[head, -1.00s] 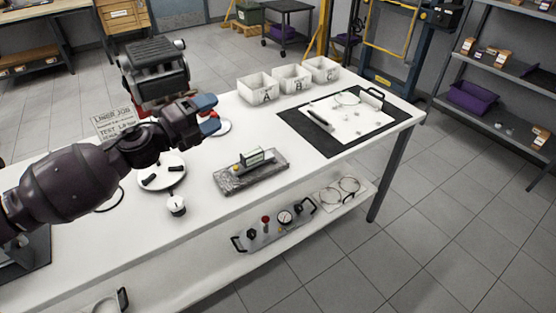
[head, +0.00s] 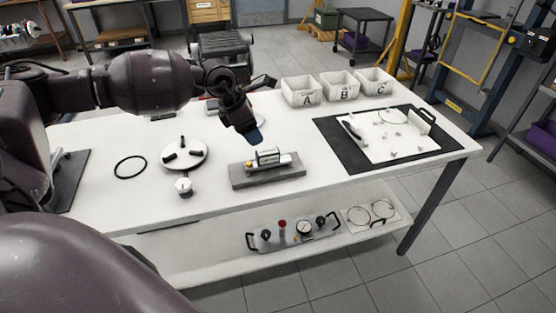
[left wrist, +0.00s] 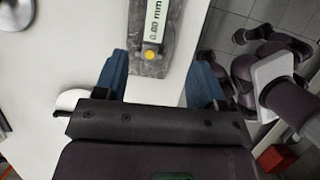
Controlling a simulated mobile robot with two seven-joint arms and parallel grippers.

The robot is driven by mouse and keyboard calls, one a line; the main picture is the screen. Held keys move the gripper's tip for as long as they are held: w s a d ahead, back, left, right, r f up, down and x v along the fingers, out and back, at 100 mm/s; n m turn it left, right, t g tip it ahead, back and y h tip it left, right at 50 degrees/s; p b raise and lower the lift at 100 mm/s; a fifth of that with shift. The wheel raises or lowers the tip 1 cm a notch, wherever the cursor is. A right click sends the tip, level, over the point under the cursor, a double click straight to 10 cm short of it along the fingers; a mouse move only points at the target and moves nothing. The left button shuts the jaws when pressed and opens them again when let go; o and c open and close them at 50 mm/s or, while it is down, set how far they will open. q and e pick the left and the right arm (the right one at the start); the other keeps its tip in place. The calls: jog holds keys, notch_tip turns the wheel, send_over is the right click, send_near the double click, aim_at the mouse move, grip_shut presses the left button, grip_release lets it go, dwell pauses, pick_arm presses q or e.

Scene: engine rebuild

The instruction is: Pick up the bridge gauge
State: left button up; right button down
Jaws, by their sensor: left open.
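The bridge gauge (head: 268,157) is a small instrument with a display and a yellow button. It sits on a grey stone block (head: 262,182) near the front of the white table. My left gripper (head: 253,138) points down just above and behind the gauge, with its blue fingers spread. In the left wrist view the gauge (left wrist: 157,22) reads "0.00 mm". It lies ahead, between the lines of the open fingers (left wrist: 158,80), with nothing held. Its far end is cut off by the picture's edge. My right gripper is not in view.
Three white bins (head: 341,86) labelled A, B and C stand at the back. A black mat (head: 329,128) with a white sheet and small parts lies right. A round white plate (head: 184,163), a small dial (head: 183,186) and a black ring (head: 130,156) lie left. An engine (head: 222,55) stands behind.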

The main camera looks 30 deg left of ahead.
aim_at(267, 151)
pick_arm(q)
jog(key=x, duration=0.4)
jog(key=shift+f+b, duration=0.3)
jog(key=shift+f, duration=0.1)
jog(key=shift+w+b+x, duration=0.2)
jog(key=shift+b+x, duration=0.05)
jog(key=shift+x, duration=1.25)
jog(key=shift+w+b+x, duration=0.15)
jog(key=shift+b+x, duration=0.05)
jog(key=shift+x, duration=1.35)
jog(key=shift+a+r, duration=0.1)
jog(key=c, duration=1.1)
grip_shut()
jog(key=shift+r, duration=0.15)
